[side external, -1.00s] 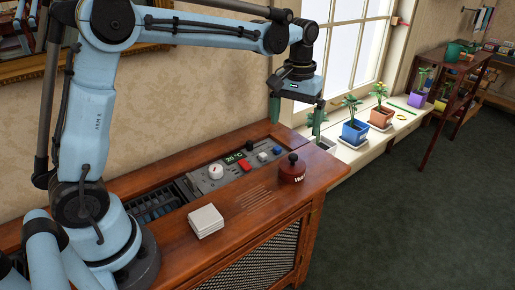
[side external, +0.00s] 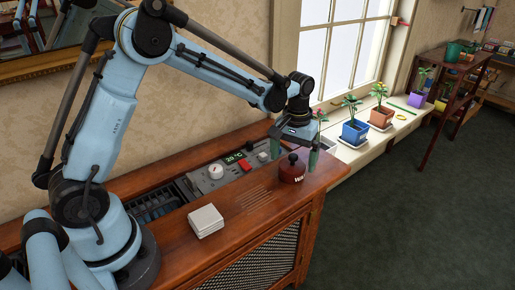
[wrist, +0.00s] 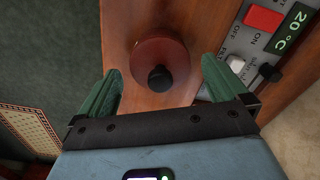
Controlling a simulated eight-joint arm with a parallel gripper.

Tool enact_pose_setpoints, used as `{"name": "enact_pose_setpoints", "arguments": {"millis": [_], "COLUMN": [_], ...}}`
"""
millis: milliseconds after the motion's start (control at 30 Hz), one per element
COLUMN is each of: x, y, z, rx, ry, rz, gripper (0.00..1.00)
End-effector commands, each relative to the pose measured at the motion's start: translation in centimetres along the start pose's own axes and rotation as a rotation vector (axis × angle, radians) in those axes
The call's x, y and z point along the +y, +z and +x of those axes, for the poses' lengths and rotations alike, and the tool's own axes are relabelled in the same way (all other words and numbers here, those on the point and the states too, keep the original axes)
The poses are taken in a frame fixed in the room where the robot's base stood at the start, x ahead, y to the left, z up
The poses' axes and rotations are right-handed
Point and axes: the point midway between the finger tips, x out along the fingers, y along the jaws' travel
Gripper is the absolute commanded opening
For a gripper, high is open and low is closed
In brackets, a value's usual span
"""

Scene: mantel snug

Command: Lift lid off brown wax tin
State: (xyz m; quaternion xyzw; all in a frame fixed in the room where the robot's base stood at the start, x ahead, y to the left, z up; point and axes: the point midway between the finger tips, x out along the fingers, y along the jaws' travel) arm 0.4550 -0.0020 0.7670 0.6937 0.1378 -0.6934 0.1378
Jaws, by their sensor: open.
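The brown wax tin (side external: 291,172) stands upright on the wooden cabinet top near its right end, with its lid on and a dark round knob (side external: 293,158) on top. In the wrist view the tin (wrist: 150,52) is seen from above, its knob (wrist: 159,78) nearest my gripper. My gripper (side external: 295,153) is open and empty, its green fingers pointing down around or just behind the tin's top. In the wrist view my gripper (wrist: 160,80) has one finger on each side of the knob's line. I cannot tell the exact height gap.
A control panel (side external: 228,172) with a dial, red button and display is set in the cabinet top (side external: 250,200) left of the tin. A white box (side external: 206,221) sits near the front edge. Potted plants (side external: 355,131) line the windowsill to the right.

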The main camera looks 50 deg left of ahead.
Motion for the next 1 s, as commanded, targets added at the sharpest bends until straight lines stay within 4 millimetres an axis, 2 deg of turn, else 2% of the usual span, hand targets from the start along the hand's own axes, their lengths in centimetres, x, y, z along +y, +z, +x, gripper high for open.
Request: {"name": "enact_pose_setpoints", "arguments": {"millis": [200,500,567,833,1000], "x": [0.0,0.0,0.0,0.0,0.0], "y": [0.0,0.0,0.0,0.0,0.0], "z": [0.1,0.0,0.0,-0.1,-1.1], "rx": [0.0,0.0,0.0,0.0,0.0], "ry": [0.0,0.0,0.0,0.0,0.0], "rz": [0.0,0.0,0.0,0.0,0.0], "gripper": [1.0,0.54,0.47,0.47,0.47]}}
